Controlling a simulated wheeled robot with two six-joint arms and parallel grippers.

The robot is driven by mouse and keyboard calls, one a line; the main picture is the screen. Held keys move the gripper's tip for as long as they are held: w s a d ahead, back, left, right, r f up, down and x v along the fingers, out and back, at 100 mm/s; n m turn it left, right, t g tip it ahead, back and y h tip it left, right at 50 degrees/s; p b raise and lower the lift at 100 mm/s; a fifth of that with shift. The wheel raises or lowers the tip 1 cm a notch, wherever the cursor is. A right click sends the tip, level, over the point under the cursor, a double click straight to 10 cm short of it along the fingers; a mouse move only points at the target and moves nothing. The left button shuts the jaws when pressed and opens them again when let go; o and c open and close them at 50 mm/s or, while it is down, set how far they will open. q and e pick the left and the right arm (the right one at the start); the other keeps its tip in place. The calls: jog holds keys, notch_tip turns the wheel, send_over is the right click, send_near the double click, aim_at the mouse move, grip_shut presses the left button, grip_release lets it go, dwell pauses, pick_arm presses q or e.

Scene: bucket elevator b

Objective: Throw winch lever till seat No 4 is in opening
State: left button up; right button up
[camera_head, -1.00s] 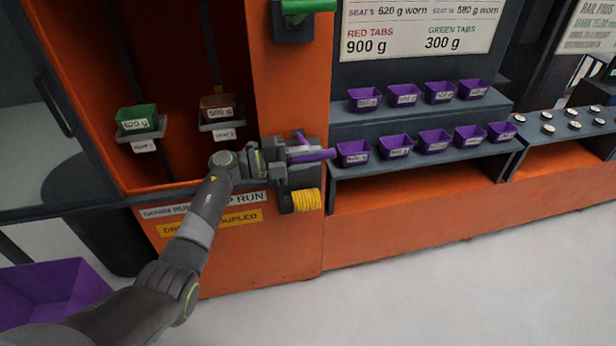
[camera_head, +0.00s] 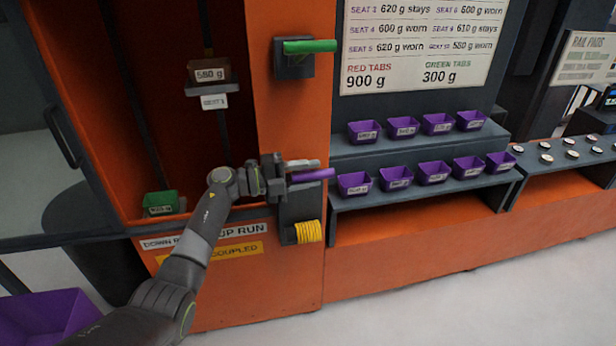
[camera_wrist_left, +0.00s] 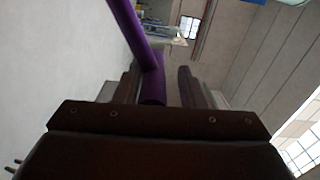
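The winch lever (camera_head: 312,175) has a purple handle and points right from a grey bracket on the orange frame. My left gripper (camera_head: 280,178) is at the lever. In the left wrist view the purple lever (camera_wrist_left: 152,85) lies between my fingers (camera_wrist_left: 165,88), close to the left one, with a gap at the right one, so the gripper looks open around it. In the shaft opening, a brown 580 g bucket (camera_head: 209,72) sits on a carrier labelled as seat 1 (camera_head: 214,101). A green bucket (camera_head: 161,203) is low at the left. No seat 4 label is readable. My right gripper is not in view.
A second, green lever (camera_head: 310,46) is higher on the frame. Purple buckets stand on two shelf steps (camera_head: 440,190) at the right. A purple bin (camera_head: 45,312) is at the lower left.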

pick_arm(q)
jog(key=shift+o, duration=0.9)
jog(key=shift+w+r, duration=0.1)
jog(key=shift+w+a+f, duration=0.1)
jog(key=shift+f, duration=0.1)
jog(key=shift+a+f, duration=0.1)
jog(key=shift+a, duration=0.2)
jog(key=b+v, duration=0.6)
jog(key=v, duration=1.1)
jog(key=shift+d, duration=0.1)
